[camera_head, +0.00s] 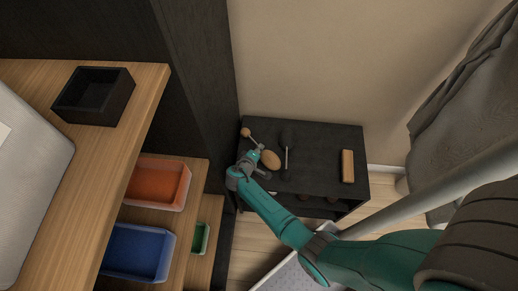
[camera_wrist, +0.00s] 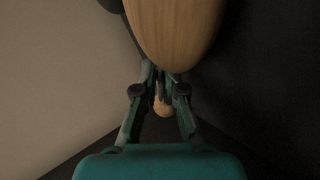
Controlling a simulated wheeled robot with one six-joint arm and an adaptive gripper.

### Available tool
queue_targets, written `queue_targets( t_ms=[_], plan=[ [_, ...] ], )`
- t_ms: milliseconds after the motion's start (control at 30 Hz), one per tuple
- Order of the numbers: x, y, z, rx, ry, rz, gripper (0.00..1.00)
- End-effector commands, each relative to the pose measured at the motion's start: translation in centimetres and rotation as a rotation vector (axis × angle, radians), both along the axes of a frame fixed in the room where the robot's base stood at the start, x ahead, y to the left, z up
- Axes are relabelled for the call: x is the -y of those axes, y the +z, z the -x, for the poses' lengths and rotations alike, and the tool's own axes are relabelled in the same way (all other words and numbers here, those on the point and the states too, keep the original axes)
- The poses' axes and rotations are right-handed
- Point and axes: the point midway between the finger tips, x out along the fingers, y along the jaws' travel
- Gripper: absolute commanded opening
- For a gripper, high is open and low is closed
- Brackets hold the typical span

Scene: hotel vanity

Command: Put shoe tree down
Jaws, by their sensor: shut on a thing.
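The shoe tree has a pale wooden toe block (camera_head: 271,159), a thin rod and a round wooden knob (camera_head: 245,131). My gripper (camera_head: 257,153) is shut on it between the toe block and the knob, over the left part of the dark cabinet top (camera_head: 320,145). In the wrist view the toe block (camera_wrist: 175,28) fills the top centre, and the knob (camera_wrist: 163,106) shows between the fingers of my gripper (camera_wrist: 161,80). The exact grip point is partly hidden. I cannot tell whether the shoe tree touches the cabinet top.
A dark long-handled item (camera_head: 286,150) lies just right of the shoe tree. A wooden block (camera_head: 347,165) lies at the cabinet's right end, with bare top between. A tall dark panel (camera_head: 195,80) stands close left. Wooden shelves at left hold orange (camera_head: 158,184) and blue (camera_head: 138,252) bins.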

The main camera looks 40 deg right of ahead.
Motion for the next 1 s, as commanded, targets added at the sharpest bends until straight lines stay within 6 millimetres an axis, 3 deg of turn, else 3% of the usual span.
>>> queue_targets(
  t_ms=[267, 300, 400, 767, 1000],
  plan=[
    [0.0, -0.4, -0.1, 0.000, 0.000, 0.001, 0.00],
    [0.0, -0.4, -0.1, 0.000, 0.000, 0.001, 0.19],
    [0.0, -0.4, 0.0, 0.000, 0.000, 0.001, 0.38],
    [-0.3, -0.3, 0.2, -0.001, 0.001, -0.001, 0.38],
    [-3.0, 1.4, 1.4, 0.002, 0.003, 0.000, 0.38]
  ],
)
